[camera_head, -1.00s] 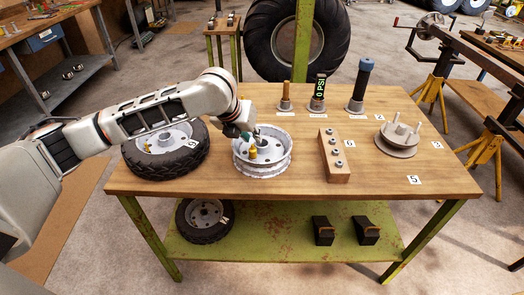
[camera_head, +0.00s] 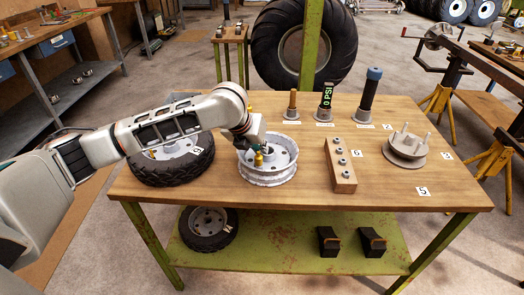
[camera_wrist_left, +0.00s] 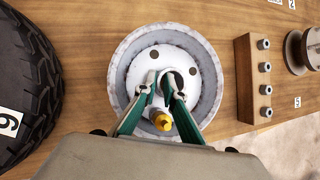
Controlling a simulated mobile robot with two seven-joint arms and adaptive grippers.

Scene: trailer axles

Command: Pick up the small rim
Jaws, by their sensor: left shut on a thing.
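The small rim (camera_head: 270,177) is a white, worn metal wheel rim lying flat on the wooden table, left of the middle. In the left wrist view the rim (camera_wrist_left: 211,85) shows from above, with a round centre hole and smaller holes in its disc. My left gripper (camera_head: 257,147) reaches down into it from the left. Its green fingers (camera_wrist_left: 163,82) are shut on the rim at its centre hole. A brass-coloured valve (camera_wrist_left: 162,122) stands up near the fingers. The exact contact is partly hidden by the fingertips. My right gripper is not in view.
A tyred wheel (camera_head: 172,172) lies close to the left of the rim. A wooden block with bolts (camera_head: 341,175) stands to the right, and a grey hub (camera_head: 405,150) farther right. Several upright tools, including a blue-capped one (camera_head: 369,92), stand behind.

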